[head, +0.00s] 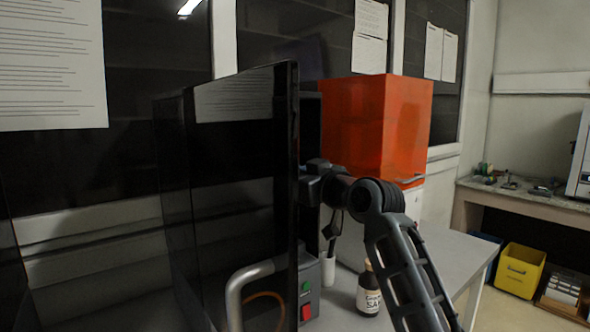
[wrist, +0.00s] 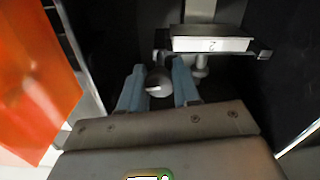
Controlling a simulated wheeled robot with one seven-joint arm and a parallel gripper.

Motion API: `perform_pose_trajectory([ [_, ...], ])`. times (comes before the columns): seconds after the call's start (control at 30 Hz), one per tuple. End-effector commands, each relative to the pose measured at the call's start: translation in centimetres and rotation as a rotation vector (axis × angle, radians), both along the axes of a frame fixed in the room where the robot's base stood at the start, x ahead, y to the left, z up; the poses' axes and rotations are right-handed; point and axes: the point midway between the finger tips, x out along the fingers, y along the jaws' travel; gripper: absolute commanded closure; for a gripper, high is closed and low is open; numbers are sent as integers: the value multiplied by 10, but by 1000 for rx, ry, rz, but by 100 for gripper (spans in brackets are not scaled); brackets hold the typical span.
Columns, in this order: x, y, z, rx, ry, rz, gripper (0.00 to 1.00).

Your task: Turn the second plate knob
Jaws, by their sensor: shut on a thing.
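In the wrist view, a round grey knob (wrist: 159,82) with a small light mark sits between the two blue-grey fingers of my gripper (wrist: 158,88). The fingers are shut on the knob, one on each side. Beyond it, up and to the right, is a light metal block or plate (wrist: 210,44) with a "2" on its face. In the head view, my arm reaches in from the right behind a dark glossy panel (head: 240,180). That panel hides my fingertips and the knob there.
An orange box (head: 375,125) stands behind my arm and fills the left of the wrist view (wrist: 35,85). A labelled brown bottle (head: 369,292) stands on the grey bench (head: 445,255) below my arm. A box with green and red buttons (head: 308,290) is beside the panel's lower edge.

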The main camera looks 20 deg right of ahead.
Motion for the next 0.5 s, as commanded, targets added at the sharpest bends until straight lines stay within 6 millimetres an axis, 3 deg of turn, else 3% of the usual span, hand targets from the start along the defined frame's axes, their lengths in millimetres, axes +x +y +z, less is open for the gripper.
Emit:
perform_pose_trajectory([
  [0.5, 0, 1, 0, 468, 159, 0, 99],
])
